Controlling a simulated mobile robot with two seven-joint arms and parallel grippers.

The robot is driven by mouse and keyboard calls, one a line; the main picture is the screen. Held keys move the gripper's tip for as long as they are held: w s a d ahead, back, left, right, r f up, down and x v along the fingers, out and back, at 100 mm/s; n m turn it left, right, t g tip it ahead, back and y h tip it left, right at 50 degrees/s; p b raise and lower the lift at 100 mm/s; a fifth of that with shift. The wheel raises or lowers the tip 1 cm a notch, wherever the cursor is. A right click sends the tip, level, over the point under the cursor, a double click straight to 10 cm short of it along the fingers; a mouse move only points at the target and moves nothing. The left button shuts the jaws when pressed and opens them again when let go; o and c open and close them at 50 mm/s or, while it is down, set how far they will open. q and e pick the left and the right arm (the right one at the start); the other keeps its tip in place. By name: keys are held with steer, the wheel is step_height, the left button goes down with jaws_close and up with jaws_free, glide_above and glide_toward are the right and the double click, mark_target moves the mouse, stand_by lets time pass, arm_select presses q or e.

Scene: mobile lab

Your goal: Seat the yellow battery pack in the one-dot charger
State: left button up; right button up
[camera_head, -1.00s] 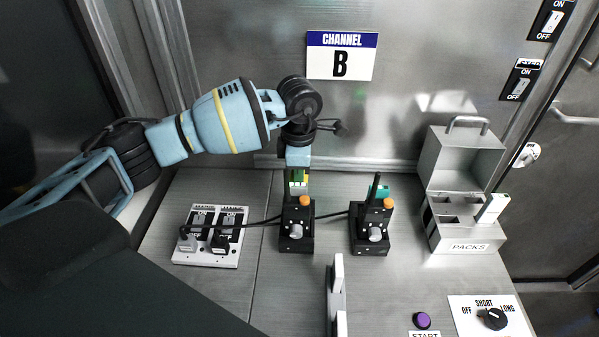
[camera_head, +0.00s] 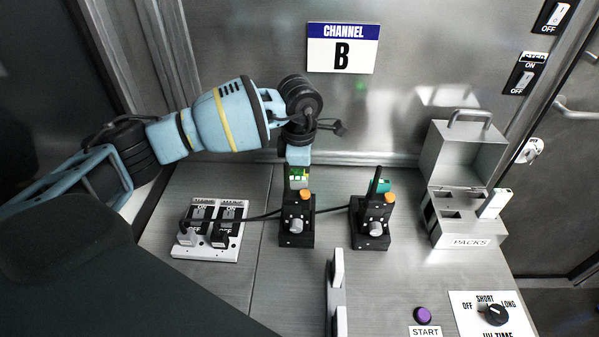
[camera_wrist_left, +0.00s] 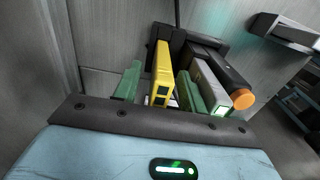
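The yellow battery pack (camera_wrist_left: 161,78) shows in the left wrist view, with its far end at a black charger body. My left gripper (camera_wrist_left: 160,88) has its two green fingers on either side of the pack, with a gap visible on both sides, so it looks open. In the head view my left gripper (camera_head: 298,173) is low over the left charger (camera_head: 297,222), and the pack is mostly hidden there. How deep the pack sits is hidden. The right charger (camera_head: 371,222) stands apart. I cannot make out dots on either charger. My right gripper is not in view.
A grey box labelled PACKS (camera_head: 468,242) holds a white pack (camera_head: 495,203). A switched socket strip (camera_head: 209,250) with cables stands left. Pale upright plates (camera_head: 337,268) stand in front. A purple START button (camera_head: 422,315) and a dial (camera_head: 494,315) are front right.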

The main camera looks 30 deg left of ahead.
arm_select(q)
step_height(320, 180, up, 8)
steer(key=shift+f, duration=0.1)
stand_by(0.5)
stand_by(0.8)
